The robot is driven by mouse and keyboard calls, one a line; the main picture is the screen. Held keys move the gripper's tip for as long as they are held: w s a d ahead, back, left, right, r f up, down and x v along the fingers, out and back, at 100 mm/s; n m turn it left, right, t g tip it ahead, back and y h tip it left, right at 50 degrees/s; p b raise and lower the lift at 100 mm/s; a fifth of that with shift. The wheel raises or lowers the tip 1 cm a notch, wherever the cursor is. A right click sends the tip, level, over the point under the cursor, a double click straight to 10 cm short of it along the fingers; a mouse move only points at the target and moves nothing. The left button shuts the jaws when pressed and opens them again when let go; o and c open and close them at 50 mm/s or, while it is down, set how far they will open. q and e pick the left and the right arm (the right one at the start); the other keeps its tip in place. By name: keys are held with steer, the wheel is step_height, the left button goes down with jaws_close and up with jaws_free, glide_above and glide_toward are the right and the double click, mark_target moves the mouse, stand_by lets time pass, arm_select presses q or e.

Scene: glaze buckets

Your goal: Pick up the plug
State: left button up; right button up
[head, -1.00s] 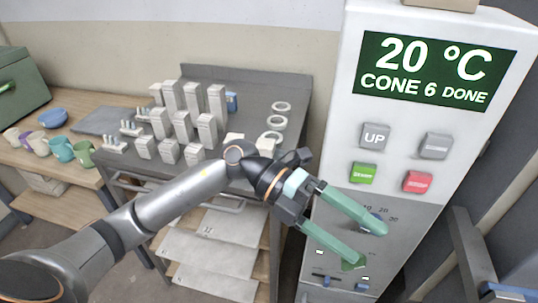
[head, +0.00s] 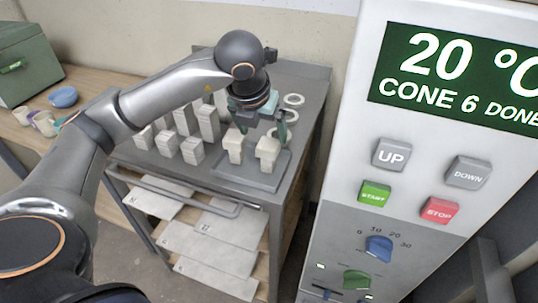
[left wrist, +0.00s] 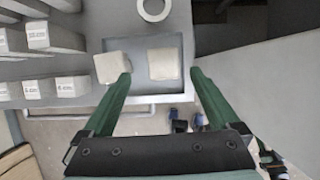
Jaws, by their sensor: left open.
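Two pale beige plugs with wide tops and narrower stems stand side by side on a grey tray (head: 240,178): a left plug (head: 234,147) and a right plug (head: 267,153). My left gripper (head: 263,128) is open above and just behind them, pointing down. In the left wrist view the left plug (left wrist: 112,68) lies beside the left fingertip, which overlaps its edge. There the right plug (left wrist: 164,64) lies between the lines of the two green fingers (left wrist: 162,77). Nothing is held. My right gripper is not in view.
Several pale kiln posts (head: 192,150) stand left of the tray. White rings (head: 293,100) lie at the table's back right. The white controller (head: 420,150) with buttons rises close on the right. Flat shelves (head: 205,250) sit below the grey tabletop.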

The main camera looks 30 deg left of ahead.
mark_target(268, 144)
arm_select(q)
steer(key=x, duration=0.4)
steer(key=p+x, duration=0.1)
steer(key=x, duration=0.1)
steer(key=shift+w+d+f, duration=0.1)
steer(key=shift+d+f, duration=0.15)
steer(key=shift+c, duration=0.2)
jaws_close()
stand_by(0.4)
